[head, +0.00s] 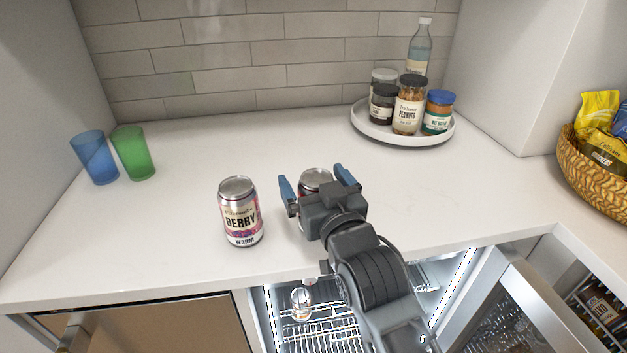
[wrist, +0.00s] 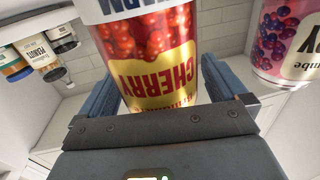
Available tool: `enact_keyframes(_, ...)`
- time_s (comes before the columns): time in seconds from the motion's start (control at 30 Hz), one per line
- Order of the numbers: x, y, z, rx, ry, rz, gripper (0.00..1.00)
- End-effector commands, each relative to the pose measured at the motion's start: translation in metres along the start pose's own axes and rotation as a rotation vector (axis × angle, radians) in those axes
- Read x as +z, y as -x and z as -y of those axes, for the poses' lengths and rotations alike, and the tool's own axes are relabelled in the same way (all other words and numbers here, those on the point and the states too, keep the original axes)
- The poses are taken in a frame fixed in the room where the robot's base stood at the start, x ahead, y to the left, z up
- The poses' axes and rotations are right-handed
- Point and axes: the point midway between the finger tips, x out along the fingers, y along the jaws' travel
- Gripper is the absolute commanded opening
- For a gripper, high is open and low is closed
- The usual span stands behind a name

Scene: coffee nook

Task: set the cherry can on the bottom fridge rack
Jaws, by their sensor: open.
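The cherry can (wrist: 160,60) stands between the two open fingers of my gripper (wrist: 155,92) in the wrist view, its label upside down there. In the head view the cherry can (head: 316,176) is mostly hidden behind my gripper (head: 318,182); only its top shows. The jaws are apart around it; whether a finger touches it I cannot tell. The fridge below the counter is open, and a wire rack (head: 325,335) shows inside it. Which rack is the bottom one I cannot tell, as my arm covers part of the inside.
A berry can (head: 240,212) stands just left of my gripper. Blue (head: 95,158) and green (head: 133,153) cups stand at the left. A round tray (head: 385,135) holds jars and a bottle at the back. The open fridge door (head: 540,310) and a snack basket (head: 592,178) are at the right.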

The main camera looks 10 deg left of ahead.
Motion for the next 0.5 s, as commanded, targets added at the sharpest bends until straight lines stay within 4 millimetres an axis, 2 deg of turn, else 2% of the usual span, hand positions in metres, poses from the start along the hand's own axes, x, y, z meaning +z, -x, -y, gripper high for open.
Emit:
enact_keyframes(0.3,0.005,0.052,-0.006,0.001,-0.003,0.001,0.99)
enact_keyframes(0.5,0.003,0.070,-0.007,0.001,-0.002,0.002,0.99)
